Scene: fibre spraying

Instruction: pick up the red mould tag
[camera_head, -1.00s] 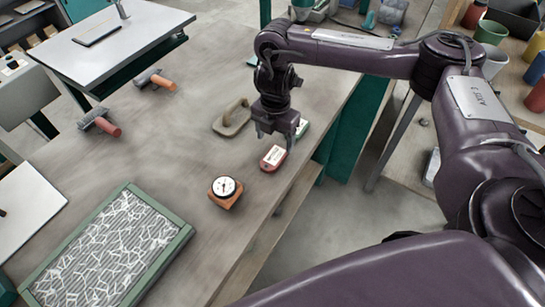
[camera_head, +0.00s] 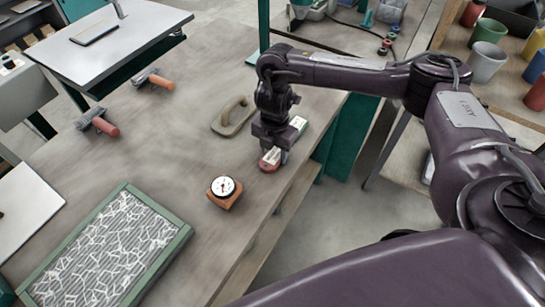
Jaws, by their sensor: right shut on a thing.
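The red mould tag (camera_head: 268,165), with a white label on top, is near the right edge of the wooden table. My right gripper (camera_head: 271,154) points down over it with its fingers at the tag's sides, shut on it. The fingers hide part of the tag. I cannot tell whether the tag is clear of the tabletop. A green tag with a white label (camera_head: 299,123) lies just behind the gripper, to the right. My left gripper is not in view.
A dial gauge on an orange-brown base (camera_head: 225,190) stands in front of the red tag. A grey float (camera_head: 233,117) lies behind left. A green-framed tray of white fibres (camera_head: 187,232) is at front left. Two rollers (camera_head: 105,125) (camera_head: 157,80) lie at far left. The middle is clear.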

